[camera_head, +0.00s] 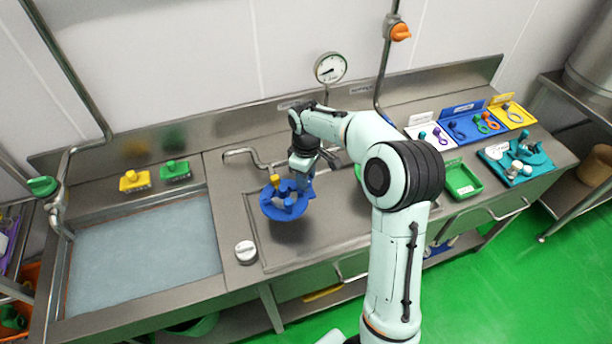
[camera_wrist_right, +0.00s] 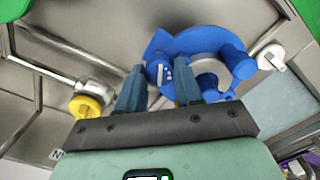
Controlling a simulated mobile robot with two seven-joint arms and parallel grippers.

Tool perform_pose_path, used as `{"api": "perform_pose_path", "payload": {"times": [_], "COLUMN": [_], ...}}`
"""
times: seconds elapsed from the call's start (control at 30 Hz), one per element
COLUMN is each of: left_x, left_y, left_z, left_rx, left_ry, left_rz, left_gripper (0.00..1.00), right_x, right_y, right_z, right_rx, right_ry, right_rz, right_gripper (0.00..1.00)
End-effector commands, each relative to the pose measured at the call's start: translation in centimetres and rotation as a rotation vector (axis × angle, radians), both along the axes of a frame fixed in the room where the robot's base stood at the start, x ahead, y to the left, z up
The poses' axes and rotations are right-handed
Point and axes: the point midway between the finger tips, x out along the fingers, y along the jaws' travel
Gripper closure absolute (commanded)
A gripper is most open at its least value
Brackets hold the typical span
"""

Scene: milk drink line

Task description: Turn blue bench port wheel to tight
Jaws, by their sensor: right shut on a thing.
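The blue bench port (camera_head: 269,210) stands on the steel bench, right of the water-filled sink. It is a blue piece with several stubby blue parts. My right gripper (camera_head: 300,186) reaches down onto its right side. In the right wrist view, the right gripper's fingers (camera_wrist_right: 158,90) lie on either side of a small blue wheel (camera_wrist_right: 158,68) with white marks, and are shut on it. The larger blue body (camera_wrist_right: 205,42) curves behind it around a pale ring. The fingers hide part of the wheel, and I cannot read its setting. My left gripper is not in view.
A yellow knob (camera_wrist_right: 86,107) on a metal fitting is close by. A white knob (camera_head: 246,252) sits front left of the port. A steel spout (camera_head: 243,152) is behind. Coloured trays (camera_head: 463,181) fill the right end. A gauge (camera_head: 330,68) is on the wall.

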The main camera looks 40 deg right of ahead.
Motion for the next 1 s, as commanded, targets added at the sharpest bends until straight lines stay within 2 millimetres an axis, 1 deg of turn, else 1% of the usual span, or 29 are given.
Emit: {"api": "perform_pose_path", "payload": {"times": [0.2,0.5,0.73,1.0], "left_x": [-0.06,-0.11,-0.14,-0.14], "left_y": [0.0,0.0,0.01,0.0], "left_z": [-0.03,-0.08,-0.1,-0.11], "left_rx": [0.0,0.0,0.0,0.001], "left_ry": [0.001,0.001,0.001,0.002], "left_rz": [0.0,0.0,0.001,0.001], "left_gripper": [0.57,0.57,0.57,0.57], "right_x": [0.09,0.09,0.1,0.11], "right_y": [-0.1,-0.13,-0.1,-0.09], "right_z": [0.2,0.21,0.22,0.23], "right_rx": [-0.003,-0.002,-0.001,-0.001], "right_ry": [-0.004,-0.005,-0.005,-0.006], "right_rz": [-0.192,-0.388,-0.466,-0.492], "right_gripper": [0.96,0.96,0.96,0.95]}}
